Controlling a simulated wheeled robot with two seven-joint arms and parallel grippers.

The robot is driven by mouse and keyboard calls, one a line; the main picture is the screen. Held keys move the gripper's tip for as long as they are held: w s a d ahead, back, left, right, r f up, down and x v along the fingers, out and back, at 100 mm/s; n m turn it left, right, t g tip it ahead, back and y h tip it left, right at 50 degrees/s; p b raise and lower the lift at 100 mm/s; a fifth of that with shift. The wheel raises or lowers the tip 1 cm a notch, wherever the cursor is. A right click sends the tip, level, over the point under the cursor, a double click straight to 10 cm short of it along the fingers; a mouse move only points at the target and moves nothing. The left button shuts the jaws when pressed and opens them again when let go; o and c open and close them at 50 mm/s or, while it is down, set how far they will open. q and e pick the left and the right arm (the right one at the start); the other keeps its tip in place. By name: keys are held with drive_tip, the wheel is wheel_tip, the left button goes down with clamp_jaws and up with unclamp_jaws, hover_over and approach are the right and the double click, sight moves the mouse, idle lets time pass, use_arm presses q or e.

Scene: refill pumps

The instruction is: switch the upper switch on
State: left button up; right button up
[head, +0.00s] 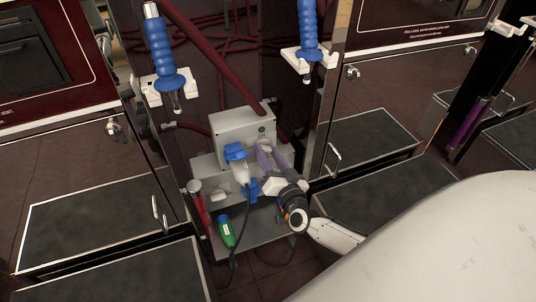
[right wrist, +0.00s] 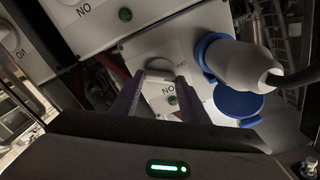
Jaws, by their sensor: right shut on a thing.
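The grey switch box (head: 240,126) stands at the middle of the head view, with a green mark on its front. My right gripper (head: 266,158) is at that front, just below the green mark. In the right wrist view my gripper (right wrist: 157,86) has its two purple fingers on either side of a pale switch knob (right wrist: 158,75) and is shut on it. This looks like the upper switch. An upside-down ON label and a green mark show beside the knob. The knob's setting is hard to tell. My left gripper is not in view.
A white plug (right wrist: 245,62) in a blue socket, with a dark cable, sits close beside the gripper. Another ON-labelled box (right wrist: 88,25) shows at the wrist view's upper left. Blue-handled nozzles (head: 160,50) hang above.

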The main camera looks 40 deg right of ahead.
drive_tip(key=m, duration=0.2)
drive_tip(key=m+b, duration=0.1)
drive_tip(key=m, duration=0.1)
drive_tip(key=shift+s+f+m, duration=0.1)
drive_tip(key=shift+f+m, duration=0.1)
drive_tip(key=shift+m, duration=0.1)
drive_tip(key=m+b, duration=0.1)
drive_tip(key=m, duration=0.1)
drive_tip(key=shift+m, duration=0.3)
drive_tip(key=shift+d+m+b, duration=0.1)
drive_tip(key=shift+m+b, duration=0.2)
drive_tip(key=shift+m, duration=0.8)
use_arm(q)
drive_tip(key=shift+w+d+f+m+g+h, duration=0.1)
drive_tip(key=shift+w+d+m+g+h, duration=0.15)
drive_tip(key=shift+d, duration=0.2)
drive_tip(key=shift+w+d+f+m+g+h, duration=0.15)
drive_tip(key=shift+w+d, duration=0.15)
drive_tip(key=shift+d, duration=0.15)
use_arm(e)
drive_tip(key=shift+m, duration=0.8)
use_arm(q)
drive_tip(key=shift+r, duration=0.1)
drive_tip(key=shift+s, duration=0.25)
use_arm(e)
drive_tip(key=o, duration=1.1)
drive_tip(key=shift+c, duration=0.2)
